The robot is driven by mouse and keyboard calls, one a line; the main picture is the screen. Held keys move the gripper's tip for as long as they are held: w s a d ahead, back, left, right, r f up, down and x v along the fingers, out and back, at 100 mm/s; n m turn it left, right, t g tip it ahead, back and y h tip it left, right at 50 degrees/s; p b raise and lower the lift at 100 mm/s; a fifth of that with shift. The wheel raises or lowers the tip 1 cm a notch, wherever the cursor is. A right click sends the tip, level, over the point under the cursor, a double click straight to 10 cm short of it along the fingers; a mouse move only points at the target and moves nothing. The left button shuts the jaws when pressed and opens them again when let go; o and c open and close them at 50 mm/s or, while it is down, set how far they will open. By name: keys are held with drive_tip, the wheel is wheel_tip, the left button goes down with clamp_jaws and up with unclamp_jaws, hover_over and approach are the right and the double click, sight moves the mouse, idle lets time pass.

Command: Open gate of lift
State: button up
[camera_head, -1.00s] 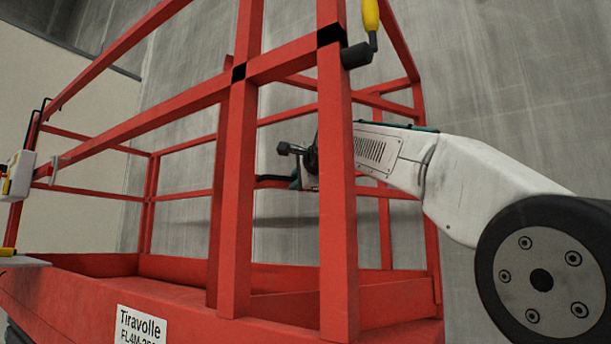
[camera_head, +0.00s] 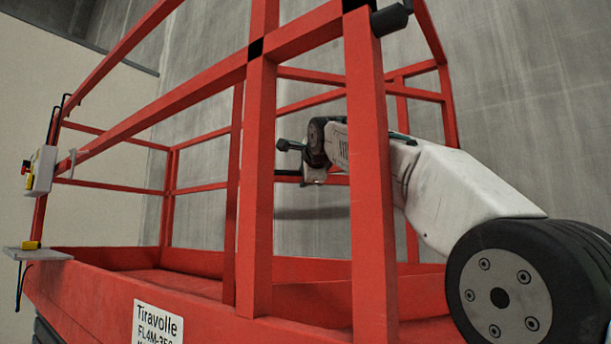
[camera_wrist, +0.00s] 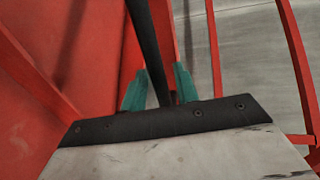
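The red lift cage (camera_head: 258,200) fills the head view, with an upright post (camera_head: 372,200) in front of my arm. A dark cylinder (camera_head: 392,18), like a latch, sits high on that post. My white arm reaches behind the post into the cage. My gripper is partly hidden there in the head view; a dark knobbed piece shows at its end. In the wrist view my gripper (camera_wrist: 160,85) has two teal fingers standing apart. A dark bar (camera_wrist: 147,40) runs between them, with a gap at the left finger; I cannot tell what it belongs to.
A control box (camera_head: 41,170) hangs on the left rail, above a small grey shelf (camera_head: 38,253) with a yellow item (camera_head: 31,245). The lift base carries a white label (camera_head: 158,322). A concrete wall (camera_head: 510,100) stands behind the cage.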

drive_tip(key=shift+s, duration=0.15)
drive_tip(key=shift+s+r, duration=0.1)
drive_tip(key=shift+s, duration=0.15)
drive_tip(key=v, duration=0.7)
drive_tip(key=shift+d, duration=0.1)
idle(0.4)
